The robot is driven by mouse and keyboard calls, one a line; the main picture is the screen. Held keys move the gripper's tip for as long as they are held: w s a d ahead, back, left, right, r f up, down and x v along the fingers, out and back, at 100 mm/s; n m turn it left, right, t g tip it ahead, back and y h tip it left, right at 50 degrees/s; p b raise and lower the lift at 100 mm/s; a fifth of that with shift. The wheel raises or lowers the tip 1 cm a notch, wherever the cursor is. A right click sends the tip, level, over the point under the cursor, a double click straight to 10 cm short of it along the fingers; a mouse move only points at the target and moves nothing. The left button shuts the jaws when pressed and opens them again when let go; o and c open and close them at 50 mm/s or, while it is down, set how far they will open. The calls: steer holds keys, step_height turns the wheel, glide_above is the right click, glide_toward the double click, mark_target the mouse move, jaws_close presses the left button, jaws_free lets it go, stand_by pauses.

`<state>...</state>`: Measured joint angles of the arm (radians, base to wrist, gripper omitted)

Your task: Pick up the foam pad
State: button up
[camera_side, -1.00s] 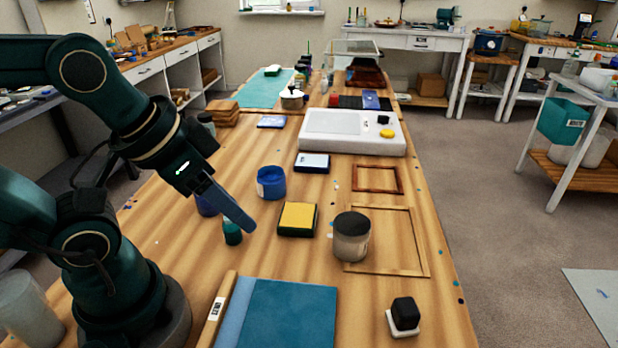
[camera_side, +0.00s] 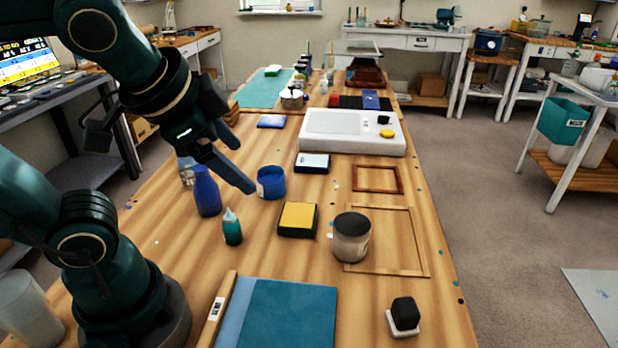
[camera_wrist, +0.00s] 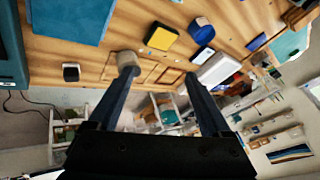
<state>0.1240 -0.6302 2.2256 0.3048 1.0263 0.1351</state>
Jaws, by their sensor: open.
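A square pad with a yellow top and dark green-black sides (camera_side: 297,219) lies flat on the wooden bench; it looks like the foam pad. It also shows in the wrist view (camera_wrist: 161,37), above the gap between the fingers. My gripper (camera_side: 243,168) is open and empty, held above the bench to the upper left of the pad. Its two fingers are spread apart in the wrist view (camera_wrist: 160,72). Nothing touches the pad, and its top is fully visible.
Close to the pad are a blue jar (camera_side: 271,184), a teal dropper bottle (camera_side: 233,229), a grey dark-lidded jar (camera_side: 352,241) and a wooden frame (camera_side: 419,241). A tall blue bottle (camera_side: 206,192) stands left. A teal mat (camera_side: 290,312) and black block (camera_side: 405,313) lie nearer.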

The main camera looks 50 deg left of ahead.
steer(key=w+r+m+t+y, duration=0.1)
steer(key=w+m+t+y, duration=0.15)
steer(key=w+m, duration=0.55)
steer(key=m+t+h, duration=0.3)
steer(key=m+h, duration=0.9)
steer(key=m, duration=1.9)
glide_above(396, 310)
steer(key=f, duration=0.1)
steer(key=shift+n+g, duration=0.25)
steer(key=shift+n, duration=0.15)
step_height(396, 310, down, 18)
steer(key=shift+r, duration=0.1)
steer(key=shift+f, duration=0.5)
steer(key=shift+w+d+f, duration=0.1)
steer(key=shift+w, duration=0.1)
steer(key=shift+x, duration=2.4)
